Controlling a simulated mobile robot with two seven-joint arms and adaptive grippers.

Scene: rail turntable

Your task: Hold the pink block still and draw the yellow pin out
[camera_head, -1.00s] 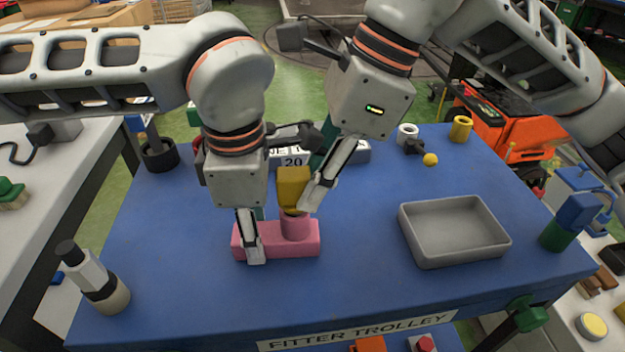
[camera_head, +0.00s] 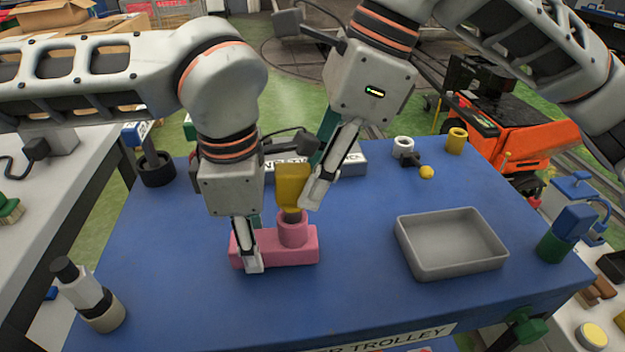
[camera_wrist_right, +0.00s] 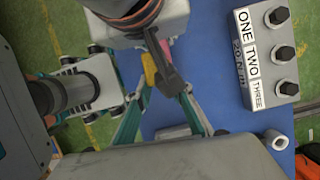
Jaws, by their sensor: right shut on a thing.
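The pink block (camera_head: 290,247) lies on the blue trolley top with a round upright collar. The yellow pin (camera_head: 291,184) stands upright over the collar, with a short dark length of shank showing between its yellow head and the collar. My right gripper (camera_head: 303,195) is shut on the yellow head; its far finger is mostly hidden. The pin also shows in the right wrist view (camera_wrist_right: 149,68), partly covered. My left gripper (camera_head: 250,254) is shut across the left part of the block, one finger down its front face; the far finger is mostly hidden behind it.
A grey tray (camera_head: 452,262) stands on the right. A white ring (camera_head: 403,146), a yellow cup (camera_head: 455,141) and a yellow ball (camera_head: 426,172) are at the back right. A labelled box (camera_wrist_right: 262,55) stands behind my grippers. A white-and-black cylinder (camera_head: 88,292) is front left.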

